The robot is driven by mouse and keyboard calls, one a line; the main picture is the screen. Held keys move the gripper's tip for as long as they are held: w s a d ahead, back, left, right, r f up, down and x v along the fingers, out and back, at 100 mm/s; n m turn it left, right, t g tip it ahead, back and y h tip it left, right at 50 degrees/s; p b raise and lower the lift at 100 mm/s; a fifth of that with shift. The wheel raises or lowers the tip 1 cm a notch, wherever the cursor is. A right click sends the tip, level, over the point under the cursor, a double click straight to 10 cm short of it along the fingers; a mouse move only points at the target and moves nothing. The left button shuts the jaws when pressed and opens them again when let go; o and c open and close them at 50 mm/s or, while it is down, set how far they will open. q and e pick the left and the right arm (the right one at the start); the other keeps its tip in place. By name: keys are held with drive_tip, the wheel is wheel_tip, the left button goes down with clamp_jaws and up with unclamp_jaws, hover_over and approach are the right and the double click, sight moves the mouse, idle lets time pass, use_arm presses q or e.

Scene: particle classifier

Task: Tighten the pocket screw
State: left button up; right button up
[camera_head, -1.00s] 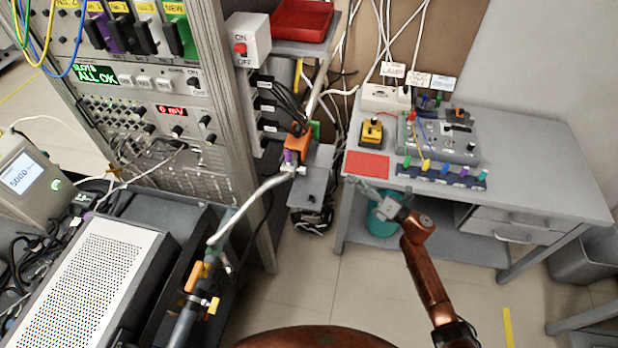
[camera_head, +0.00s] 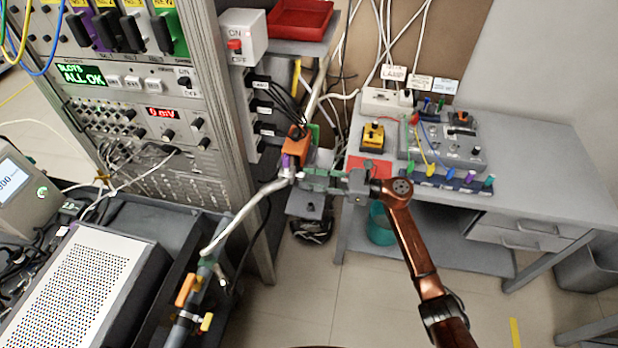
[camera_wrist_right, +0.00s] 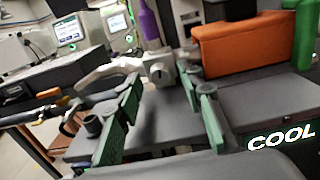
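My right gripper (camera_head: 308,180) reaches left at the end of the copper arm, beside the orange block (camera_head: 297,138) and the purple upright part (camera_head: 287,160). In the right wrist view its two green fingers (camera_wrist_right: 163,84) are apart, with nothing seen held between them. A small white fitting (camera_wrist_right: 159,68) with a round dark-centred face lies just beyond the fingertips, below the purple part (camera_wrist_right: 147,24). It may be the pocket screw; I cannot tell for sure. The orange block (camera_wrist_right: 240,43) is right of it. My left gripper is not in view.
A pale pipe (camera_head: 240,222) runs from the fitting down-left to orange and yellow valve handles (camera_head: 187,290). The instrument rack (camera_head: 170,130) stands left. The workbench (camera_head: 550,170) is right, with a red mat (camera_head: 368,167). A green cylinder (camera_wrist_right: 307,35) stands beside the orange block.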

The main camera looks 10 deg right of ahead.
drive_tip(key=shift+a, duration=0.2)
drive_tip(key=shift+w, duration=0.1)
clamp_jaws()
